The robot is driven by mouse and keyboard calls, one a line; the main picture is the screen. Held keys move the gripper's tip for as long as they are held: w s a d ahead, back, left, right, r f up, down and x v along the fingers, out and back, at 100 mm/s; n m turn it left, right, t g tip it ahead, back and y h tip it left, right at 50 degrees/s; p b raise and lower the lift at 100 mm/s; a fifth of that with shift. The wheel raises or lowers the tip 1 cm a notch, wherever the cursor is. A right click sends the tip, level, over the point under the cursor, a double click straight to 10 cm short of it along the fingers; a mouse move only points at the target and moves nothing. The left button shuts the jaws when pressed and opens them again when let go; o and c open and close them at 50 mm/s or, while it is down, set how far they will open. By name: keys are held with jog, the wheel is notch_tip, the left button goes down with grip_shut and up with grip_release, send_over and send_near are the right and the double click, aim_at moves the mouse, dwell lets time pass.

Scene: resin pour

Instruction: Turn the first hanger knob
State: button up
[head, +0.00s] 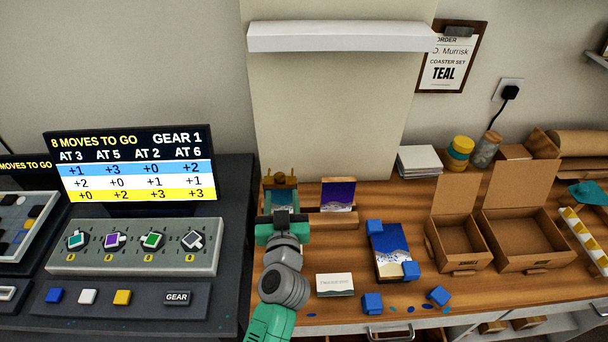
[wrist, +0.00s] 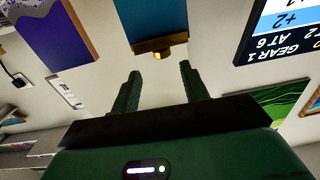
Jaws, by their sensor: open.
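A wooden hanger bar (head: 281,181) tops a blue panel (head: 281,199) at the back of the wooden bench in the head view. In the wrist view, which is upside down, the same bar (wrist: 160,43) runs along the end of the blue panel (wrist: 158,15). A small brass knob (wrist: 157,56) sticks out from the bar. My gripper (wrist: 160,72) is open and empty, its two fingers apart, with the knob lying between and beyond the tips in the picture. In the head view my gripper (head: 283,214) is in front of the panel and hides its lower part.
A purple panel (head: 338,193) stands just right. A seascape panel (head: 390,248) with blue blocks (head: 374,227) lies on the bench, near a white card (head: 335,284). Open cardboard boxes (head: 460,246) are right. A console (head: 135,247) with knobs and a screen (head: 132,167) is left. A white shelf (head: 340,37) overhangs.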

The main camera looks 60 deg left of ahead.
aim_at(279, 179)
jog(key=x, duration=0.8)
jog(key=shift+s+a+r+b, duration=0.15)
jog(key=shift+s+b, duration=0.05)
jog(key=shift+b, duration=0.15)
jog(key=c, duration=1)
